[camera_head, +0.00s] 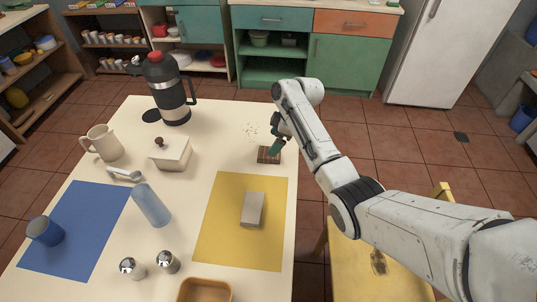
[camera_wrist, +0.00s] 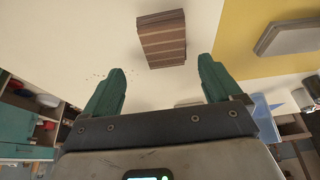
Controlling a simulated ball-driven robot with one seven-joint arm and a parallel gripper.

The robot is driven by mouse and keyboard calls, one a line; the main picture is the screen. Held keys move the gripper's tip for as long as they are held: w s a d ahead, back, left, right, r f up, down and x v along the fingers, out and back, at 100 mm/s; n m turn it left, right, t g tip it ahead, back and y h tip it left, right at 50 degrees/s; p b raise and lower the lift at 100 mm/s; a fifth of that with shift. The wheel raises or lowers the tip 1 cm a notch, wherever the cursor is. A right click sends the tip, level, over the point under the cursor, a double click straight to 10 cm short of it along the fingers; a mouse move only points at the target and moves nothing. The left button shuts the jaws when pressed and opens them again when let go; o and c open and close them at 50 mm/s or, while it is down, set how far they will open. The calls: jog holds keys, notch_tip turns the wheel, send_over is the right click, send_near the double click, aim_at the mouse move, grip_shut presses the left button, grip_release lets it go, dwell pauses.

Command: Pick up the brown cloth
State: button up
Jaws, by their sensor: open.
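The brown cloth (camera_head: 268,156) is a small folded, striped pad lying near the right edge of the cream table, just beyond the yellow mat. In the wrist view the cloth (camera_wrist: 162,39) lies ahead of my fingers, between their lines and apart from them. My gripper (camera_head: 277,147) is above the table beside the cloth in the head view, with part of it hidden by the arm. In the wrist view my gripper (camera_wrist: 159,82) shows two green fingers spread wide with nothing between them.
Crumbs (camera_head: 250,131) lie left of the cloth. A grey block (camera_head: 252,209) rests on the yellow mat (camera_head: 221,225). A yellow chair (camera_head: 350,275) is right of the table.

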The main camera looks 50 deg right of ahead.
jog(key=x, duration=0.3)
jog(key=s+x, duration=0.1)
jog(key=x, duration=0.1)
jog(key=shift+w+a+f, duration=0.1)
jog(key=shift+a+f, duration=0.05)
jog(key=shift+f, duration=0.05)
jog(key=c, duration=1.2)
